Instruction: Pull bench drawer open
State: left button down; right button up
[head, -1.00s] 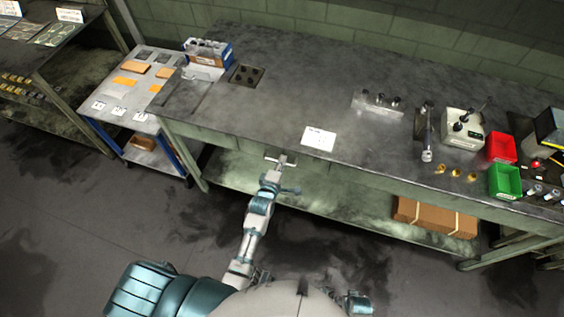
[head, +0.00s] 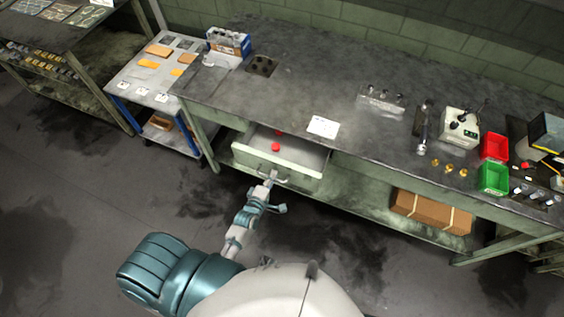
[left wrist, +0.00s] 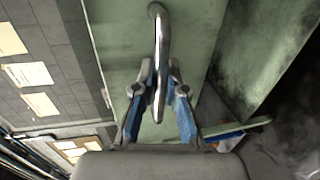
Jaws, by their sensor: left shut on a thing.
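The bench drawer (head: 283,153) is pulled part way out from under the bench top, and small red things (head: 276,147) lie inside it. Its pale green front also shows in the left wrist view (left wrist: 122,48). My left gripper (head: 270,178) is at the drawer front, shut on the metal bow handle (left wrist: 159,50). In the left wrist view the two fingers (left wrist: 160,84) close around the handle from both sides. My right gripper is not in view.
The dark bench top (head: 330,95) holds a white card (head: 323,127), a red bin (head: 494,147) and a green bin (head: 493,179). A cardboard box (head: 430,211) sits on the lower shelf. A small cart (head: 125,82) stands left of the bench. Floor in front is clear.

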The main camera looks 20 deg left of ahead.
pick_arm(q)
jog(key=f+p+v, duration=0.2)
jog(key=v, duration=0.9)
jog(key=shift+s+a+f+p, duration=0.15)
jog(key=shift+a+f+p, duration=0.05)
jog(key=shift+a+p, duration=0.2)
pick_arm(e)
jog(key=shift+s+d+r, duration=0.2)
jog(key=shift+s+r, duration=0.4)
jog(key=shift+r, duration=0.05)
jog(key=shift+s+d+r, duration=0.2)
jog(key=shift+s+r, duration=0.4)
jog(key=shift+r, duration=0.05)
pick_arm(q)
jog(key=shift+d, duration=0.1)
jog(key=c, duration=1.2)
grip_release()
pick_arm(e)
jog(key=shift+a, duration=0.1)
pick_arm(q)
jog(key=v, duration=1.2)
jog(key=shift+f, duration=0.1)
